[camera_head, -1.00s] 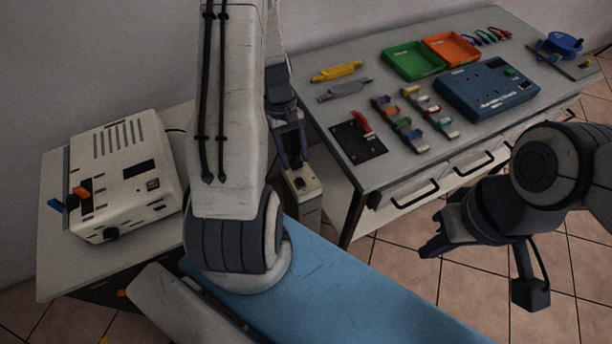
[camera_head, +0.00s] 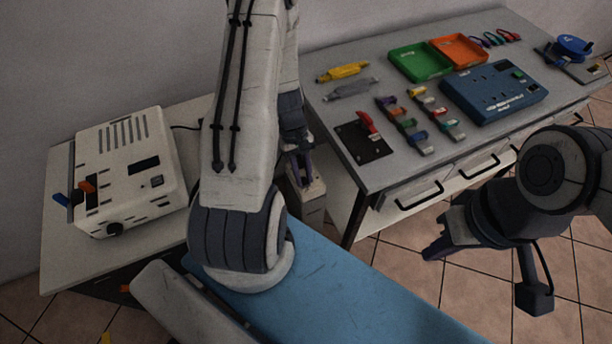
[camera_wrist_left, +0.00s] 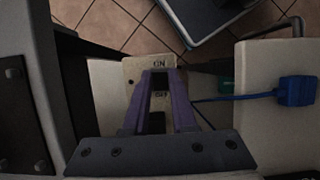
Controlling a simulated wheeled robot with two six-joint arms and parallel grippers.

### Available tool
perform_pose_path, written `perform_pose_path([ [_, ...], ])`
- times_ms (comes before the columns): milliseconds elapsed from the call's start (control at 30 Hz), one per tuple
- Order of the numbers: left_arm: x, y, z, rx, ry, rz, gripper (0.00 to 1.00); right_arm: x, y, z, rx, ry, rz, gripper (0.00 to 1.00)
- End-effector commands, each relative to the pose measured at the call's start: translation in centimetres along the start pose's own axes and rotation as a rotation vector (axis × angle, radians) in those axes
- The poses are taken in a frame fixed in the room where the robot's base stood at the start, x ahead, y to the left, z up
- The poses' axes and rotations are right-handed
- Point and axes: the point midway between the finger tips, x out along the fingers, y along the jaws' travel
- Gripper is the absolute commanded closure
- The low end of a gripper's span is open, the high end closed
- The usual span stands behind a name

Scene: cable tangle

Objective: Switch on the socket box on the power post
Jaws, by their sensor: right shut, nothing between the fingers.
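The power post (camera_head: 313,208) stands in the gap between the two tables, with the pale socket box on its top. In the left wrist view the socket box (camera_wrist_left: 132,68) shows an "ON" mark beyond my fingertips and another, partly covered mark between the fingers. My left gripper (camera_head: 301,168) points down at the box top, and its fingers hide much of it. In the left wrist view its purple fingers (camera_wrist_left: 160,76) stand a little apart with nothing held; contact with the switch cannot be told. My right gripper (camera_head: 433,252) is shut and empty above the floor at the right.
A white instrument (camera_head: 125,165) stands on the left table. The right table (camera_head: 335,92) holds a green tray (camera_head: 420,62), an orange tray (camera_head: 459,50), a blue panel (camera_head: 493,91) and a black plate with a red lever (camera_head: 365,142). A blue block (camera_wrist_left: 296,90) shows in the left wrist view.

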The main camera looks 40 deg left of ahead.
Motion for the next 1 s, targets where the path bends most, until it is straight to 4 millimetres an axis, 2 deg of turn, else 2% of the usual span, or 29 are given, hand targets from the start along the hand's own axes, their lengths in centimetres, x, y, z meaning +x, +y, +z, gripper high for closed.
perform_pose_path([
  [233,0.1,-0.2,0.2,0.002,0.050,-0.002,1.00,0.3,0.0,0.0,0.000,0.000,0.000,1.00],
  [600,0.6,-0.2,0.9,0.002,0.310,-0.002,1.00,2.5,0.2,0.1,0.000,0.000,0.000,1.00],
  [967,0.4,-0.4,1.0,-0.003,0.328,-0.003,1.00,2.5,0.2,0.1,0.000,0.000,0.000,1.00],
  [1000,0.4,-0.4,1.0,-0.004,0.328,-0.003,0.64,2.5,0.2,0.1,0.000,0.000,0.000,1.00],
])
